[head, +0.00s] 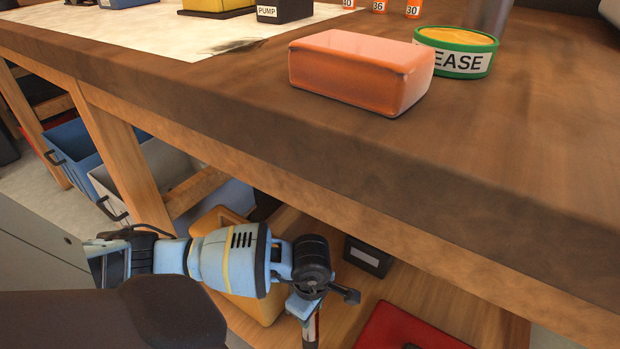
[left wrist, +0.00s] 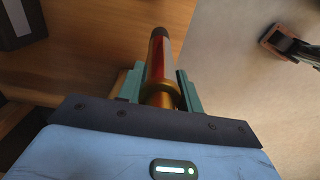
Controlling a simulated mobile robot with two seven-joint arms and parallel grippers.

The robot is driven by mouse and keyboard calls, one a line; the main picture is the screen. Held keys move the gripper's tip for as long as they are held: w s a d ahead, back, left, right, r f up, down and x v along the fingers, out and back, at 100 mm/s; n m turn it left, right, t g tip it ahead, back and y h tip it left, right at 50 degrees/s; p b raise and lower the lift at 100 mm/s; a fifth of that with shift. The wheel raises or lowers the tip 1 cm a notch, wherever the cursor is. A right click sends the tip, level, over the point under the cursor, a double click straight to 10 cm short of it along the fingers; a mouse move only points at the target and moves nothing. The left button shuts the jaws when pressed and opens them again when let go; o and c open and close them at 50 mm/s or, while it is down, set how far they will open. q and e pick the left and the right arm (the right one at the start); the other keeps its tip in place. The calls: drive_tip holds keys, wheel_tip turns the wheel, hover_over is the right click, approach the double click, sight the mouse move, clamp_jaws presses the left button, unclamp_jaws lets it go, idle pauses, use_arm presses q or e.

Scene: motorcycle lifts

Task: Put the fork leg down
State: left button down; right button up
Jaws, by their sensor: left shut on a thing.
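The fork leg (left wrist: 156,68) is a slim tube with a dark end, a red and silver middle and a gold-coloured section. My left gripper (left wrist: 161,90) is shut on it, with a teal finger on each side. In the head view my left gripper (head: 310,302) is below the bench top's front edge, over the wooden lower shelf (head: 465,308). Only a short piece of the fork leg (head: 311,330) shows there, pointing down and cut off by the picture's bottom edge. I cannot tell whether it touches anything.
The bench top (head: 540,130) overhangs my left arm and carries an orange block (head: 350,72) and a grease tin (head: 460,52). On the lower shelf are a yellow bin (head: 212,222), a dark labelled box (head: 368,256) and a red item (head: 405,330). A blue bin (head: 75,150) stands left.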

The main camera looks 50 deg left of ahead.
sight(310, 330)
use_arm(q)
drive_tip(key=shift+w+a+r, duration=0.1)
drive_tip(key=shift+w, duration=0.05)
drive_tip(key=shift+w+a, duration=0.35)
drive_tip(key=shift+w, duration=0.15)
drive_tip(key=shift+f+b, duration=1)
drive_tip(key=shift+f, duration=0.8)
use_arm(e)
drive_tip(key=shift+s+f, duration=0.2)
drive_tip(key=shift+f, duration=1)
drive_tip(key=shift+s+g, duration=0.1)
drive_tip(key=shift+g, duration=0.2)
use_arm(q)
drive_tip(key=shift+f, duration=0.15)
drive_tip(key=c, duration=1.1)
unclamp_jaws()
drive_tip(key=shift+s, duration=0.1)
drive_tip(key=shift+o, duration=0.8)
use_arm(e)
drive_tip(key=shift+w, duration=0.3)
